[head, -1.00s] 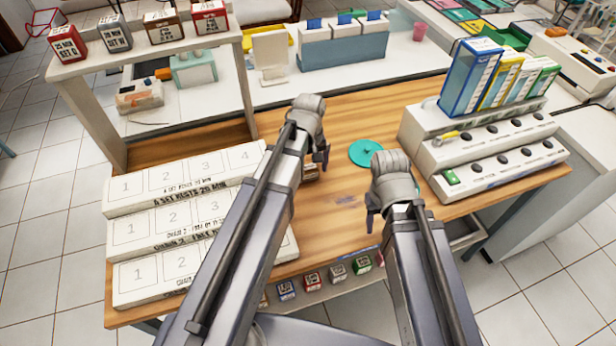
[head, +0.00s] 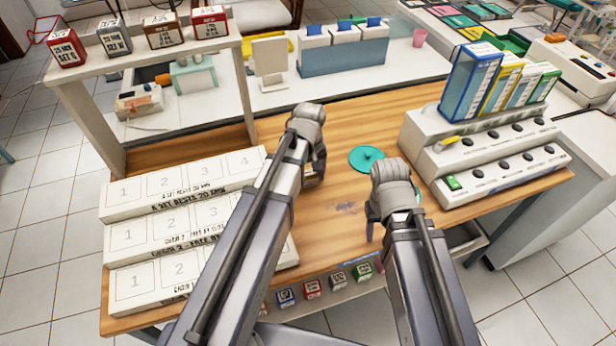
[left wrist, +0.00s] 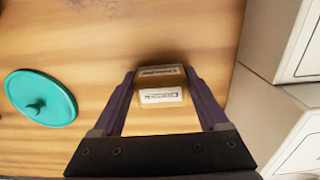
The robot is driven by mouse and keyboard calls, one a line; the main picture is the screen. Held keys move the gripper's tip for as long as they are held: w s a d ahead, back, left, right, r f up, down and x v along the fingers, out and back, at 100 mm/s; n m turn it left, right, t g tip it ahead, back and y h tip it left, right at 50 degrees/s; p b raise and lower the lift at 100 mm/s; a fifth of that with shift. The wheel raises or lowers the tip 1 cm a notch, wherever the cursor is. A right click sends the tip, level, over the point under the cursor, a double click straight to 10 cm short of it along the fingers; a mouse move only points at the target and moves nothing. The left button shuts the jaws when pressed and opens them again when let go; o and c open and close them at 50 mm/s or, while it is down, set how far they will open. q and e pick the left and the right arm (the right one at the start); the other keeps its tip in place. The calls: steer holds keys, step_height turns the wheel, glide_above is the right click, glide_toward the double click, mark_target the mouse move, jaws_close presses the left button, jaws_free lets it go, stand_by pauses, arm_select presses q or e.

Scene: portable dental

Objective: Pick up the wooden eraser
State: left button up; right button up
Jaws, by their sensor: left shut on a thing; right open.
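The wooden eraser (left wrist: 161,86) is a small tan block with printed white labels, seen on the wooden table in the left wrist view. My left gripper (left wrist: 160,92) is shut on it, with one dark finger at each side. In the head view my left gripper (head: 318,172) hides most of the eraser beside the white stepped rack. I cannot tell whether the eraser is lifted off the table. My right gripper (head: 374,222) is open and empty over the right part of the table.
A teal lidded disc (head: 366,158) lies on the table (head: 335,235) between the arms; it also shows in the left wrist view (left wrist: 40,98). A numbered white rack (head: 150,235) stands left. A white console (head: 490,150) with binders stands right. Small labelled cubes (head: 312,288) line the front.

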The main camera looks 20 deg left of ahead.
mark_target(309, 176)
arm_select(q)
steer(key=shift+c, duration=0.5)
step_height(309, 176, up, 10)
steer(key=p, duration=1)
arm_select(e)
step_height(309, 176, up, 10)
